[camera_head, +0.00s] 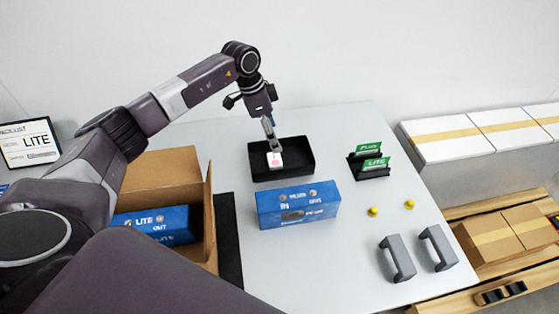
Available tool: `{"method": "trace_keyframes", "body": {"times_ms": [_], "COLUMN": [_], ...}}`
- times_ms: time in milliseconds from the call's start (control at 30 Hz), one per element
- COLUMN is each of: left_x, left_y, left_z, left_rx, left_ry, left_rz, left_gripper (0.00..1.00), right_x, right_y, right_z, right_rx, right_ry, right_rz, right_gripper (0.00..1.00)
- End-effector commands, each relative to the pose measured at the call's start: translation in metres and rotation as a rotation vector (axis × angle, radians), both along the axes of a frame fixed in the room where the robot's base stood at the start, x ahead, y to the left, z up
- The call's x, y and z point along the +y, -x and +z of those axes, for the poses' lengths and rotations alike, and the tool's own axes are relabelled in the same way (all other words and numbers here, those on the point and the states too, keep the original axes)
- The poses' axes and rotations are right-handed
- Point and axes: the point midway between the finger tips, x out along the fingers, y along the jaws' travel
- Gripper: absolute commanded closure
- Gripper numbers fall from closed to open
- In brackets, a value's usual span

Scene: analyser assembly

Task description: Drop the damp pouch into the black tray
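The black tray (305,163) lies open on the white table, behind the blue box. The damp pouch, a small white packet with a pink mark (275,160), shows against the left part of the tray's inside. My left gripper (271,143) reaches down over the tray from behind, its fingers close together at the pouch's top edge, and it appears shut on the pouch. I cannot tell whether the pouch touches the tray floor. My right gripper is not in view.
A blue box (298,207) stands just in front of the tray. An open cardboard box (165,170) with blue LITE boxes stands left. Green cards in a black holder (371,163), yellow knobs (373,212) and grey handles (398,259) are on the right.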

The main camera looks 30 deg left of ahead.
Motion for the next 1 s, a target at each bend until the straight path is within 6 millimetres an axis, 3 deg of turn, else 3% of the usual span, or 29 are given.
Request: {"method": "trace_keyframes", "body": {"times_ms": [400,600,1000], "left_x": [0.018,0.023,0.025], "left_y": [0.011,0.016,0.018], "left_z": [0.078,0.105,0.112], "left_rx": [-0.006,-0.004,-0.001], "left_ry": [-0.001,0.001,0.000], "left_rz": [0.001,0.001,0.000], "left_gripper": [0.33,0.33,0.33], "right_x": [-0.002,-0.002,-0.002], "right_y": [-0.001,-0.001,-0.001], "right_z": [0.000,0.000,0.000], "right_rx": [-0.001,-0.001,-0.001], "right_ry": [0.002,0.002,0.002], "right_rz": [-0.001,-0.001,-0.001], "right_gripper": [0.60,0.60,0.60]}}
